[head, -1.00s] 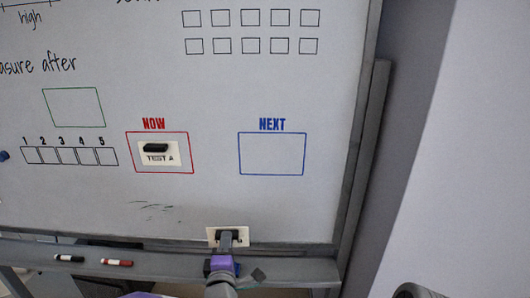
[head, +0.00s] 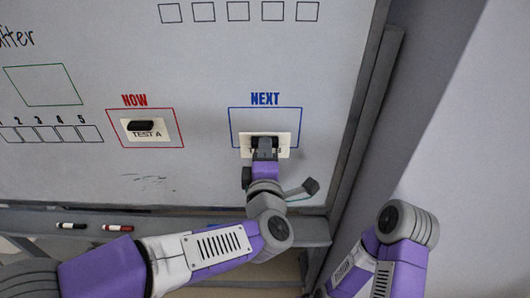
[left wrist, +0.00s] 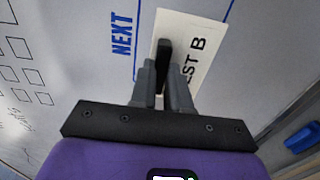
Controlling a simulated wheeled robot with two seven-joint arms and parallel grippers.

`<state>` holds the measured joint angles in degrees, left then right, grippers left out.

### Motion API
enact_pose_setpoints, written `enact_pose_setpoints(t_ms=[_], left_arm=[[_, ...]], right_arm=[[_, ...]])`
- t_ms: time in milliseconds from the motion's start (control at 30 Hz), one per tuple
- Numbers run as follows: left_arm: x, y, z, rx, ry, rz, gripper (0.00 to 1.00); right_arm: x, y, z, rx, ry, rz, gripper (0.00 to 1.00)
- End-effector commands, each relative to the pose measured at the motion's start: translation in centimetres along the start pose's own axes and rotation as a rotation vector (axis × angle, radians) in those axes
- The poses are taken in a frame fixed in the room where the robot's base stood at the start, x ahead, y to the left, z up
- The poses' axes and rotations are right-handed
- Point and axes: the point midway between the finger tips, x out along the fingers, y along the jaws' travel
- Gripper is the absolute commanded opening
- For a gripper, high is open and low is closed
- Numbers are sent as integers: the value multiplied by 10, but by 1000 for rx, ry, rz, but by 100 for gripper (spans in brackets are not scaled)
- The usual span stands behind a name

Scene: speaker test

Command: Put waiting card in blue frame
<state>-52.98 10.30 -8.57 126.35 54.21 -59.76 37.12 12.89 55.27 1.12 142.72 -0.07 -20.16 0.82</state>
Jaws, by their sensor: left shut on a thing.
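The waiting card (head: 246,152) is cream with a black handle, and its lettering is partly covered by my gripper. In the left wrist view the card (left wrist: 203,40) reads "...ST B". My left gripper (head: 264,143) is shut on its black handle (left wrist: 163,62). The card lies over the lower edge of the blue frame (head: 301,125) labelled NEXT, partly inside it and partly below. Whether it touches the board cannot be told. The right arm shows at the lower right of the head view, but its gripper does not.
The red frame (head: 180,135) labelled NOW holds a card (head: 145,136) reading TEST A. Black and red markers (head: 118,228) lie on the tray ledge (head: 170,216) below the board. A blue object (left wrist: 303,138) shows at the right of the left wrist view.

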Motion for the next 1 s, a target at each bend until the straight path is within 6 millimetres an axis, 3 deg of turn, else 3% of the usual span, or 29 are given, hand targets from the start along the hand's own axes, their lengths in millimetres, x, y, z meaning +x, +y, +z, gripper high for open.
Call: enact_pose_setpoints(t_ms=[600,1000], left_arm=[[48,-1,0,0,2,0,0],[57,0,0,0,0,0,0]], right_arm=[[0,0,0,0,1,0,67],[0,0,0,0,1,0,67]])
